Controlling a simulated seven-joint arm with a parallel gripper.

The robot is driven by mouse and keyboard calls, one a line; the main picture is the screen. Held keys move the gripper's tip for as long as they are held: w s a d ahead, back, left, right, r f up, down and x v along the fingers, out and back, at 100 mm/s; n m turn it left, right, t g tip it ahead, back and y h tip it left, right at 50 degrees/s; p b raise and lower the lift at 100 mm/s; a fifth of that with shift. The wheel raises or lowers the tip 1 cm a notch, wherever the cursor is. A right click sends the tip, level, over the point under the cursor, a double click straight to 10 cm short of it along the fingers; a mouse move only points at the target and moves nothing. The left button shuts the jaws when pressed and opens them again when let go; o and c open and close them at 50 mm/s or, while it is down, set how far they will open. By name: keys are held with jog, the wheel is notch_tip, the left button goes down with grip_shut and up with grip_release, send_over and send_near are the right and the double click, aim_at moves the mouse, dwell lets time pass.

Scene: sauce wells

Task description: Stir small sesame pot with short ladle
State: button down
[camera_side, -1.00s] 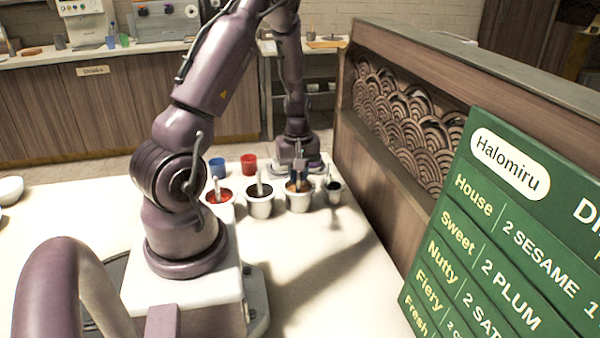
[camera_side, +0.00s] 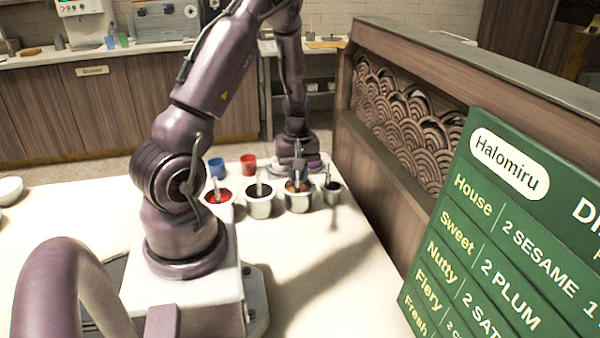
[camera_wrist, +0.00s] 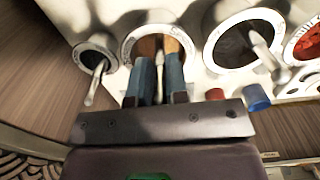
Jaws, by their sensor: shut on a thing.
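My gripper (camera_wrist: 160,82) has blue fingers shut on the grey handle of a ladle (camera_wrist: 160,58). The ladle stands in a white pot of orange-brown sauce (camera_side: 299,204), and my fingertips are over its mouth. That pot also shows in the wrist view (camera_wrist: 135,42). A clearly smaller pot with dark contents (camera_side: 332,196) stands to its right in the side view, with its own ladle leaning in it. It shows at left in the wrist view (camera_wrist: 84,54). I cannot read which pot is sesame. The ladle's bowl is hidden.
A larger pot of dark sauce (camera_side: 260,208) and a pot of red sauce (camera_side: 219,205) stand in the same row, each with a ladle. A blue cup (camera_side: 217,168) and a red cup (camera_side: 249,163) are behind. A wooden partition (camera_side: 375,200) is close at right.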

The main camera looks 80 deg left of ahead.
jog(key=shift+w, duration=0.3)
jog(key=shift+r, duration=3.7)
